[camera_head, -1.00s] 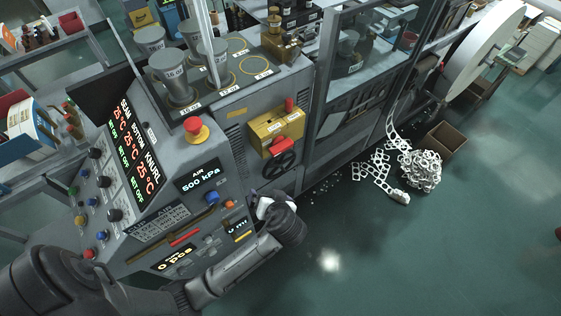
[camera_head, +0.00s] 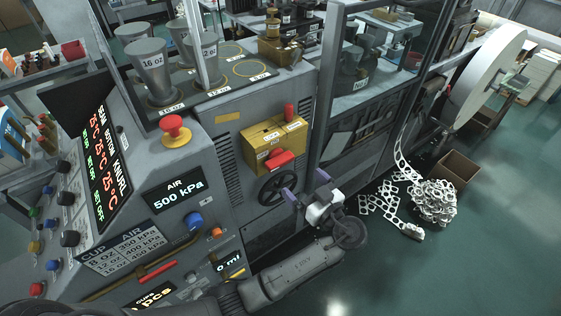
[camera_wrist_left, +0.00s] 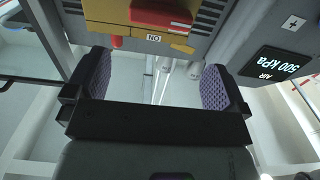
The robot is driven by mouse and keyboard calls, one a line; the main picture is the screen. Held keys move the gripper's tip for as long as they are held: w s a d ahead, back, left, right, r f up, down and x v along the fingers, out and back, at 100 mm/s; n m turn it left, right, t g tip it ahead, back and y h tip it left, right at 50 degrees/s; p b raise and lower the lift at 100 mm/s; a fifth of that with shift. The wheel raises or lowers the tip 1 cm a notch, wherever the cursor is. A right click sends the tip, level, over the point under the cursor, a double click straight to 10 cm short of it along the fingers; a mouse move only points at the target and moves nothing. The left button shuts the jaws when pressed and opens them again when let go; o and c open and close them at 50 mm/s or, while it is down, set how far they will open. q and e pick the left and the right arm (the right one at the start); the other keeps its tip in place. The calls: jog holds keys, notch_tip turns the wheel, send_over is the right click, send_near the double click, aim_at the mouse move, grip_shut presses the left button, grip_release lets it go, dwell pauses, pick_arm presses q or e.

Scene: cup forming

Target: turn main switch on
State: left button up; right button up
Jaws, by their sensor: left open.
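The main switch is a yellow box (camera_head: 270,139) on the side of the grey machine, with a red handle (camera_head: 279,158) low on its front and a red part standing on top. In the left wrist view the yellow box (camera_wrist_left: 178,41) and red handle (camera_wrist_left: 160,14) show at the top edge, with an upside-down "ON" label. My left gripper (camera_head: 305,186) is open and empty, below and right of the box, apart from it. Its purple-padded fingers (camera_wrist_left: 157,82) are spread wide with nothing between them.
A black handwheel (camera_head: 279,187) sits just below the switch, close to my left gripper. A red mushroom button (camera_head: 175,131) and an air display (camera_head: 174,196) are on the panel at left. A glass-sided frame stands right of the switch.

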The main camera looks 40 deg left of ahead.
aim_at(283, 162)
pick_arm(q)
jog(key=x, duration=0.9)
jog(key=shift+x, duration=0.9)
jog(key=shift+c, duration=0.4)
jog(key=c, duration=0.5)
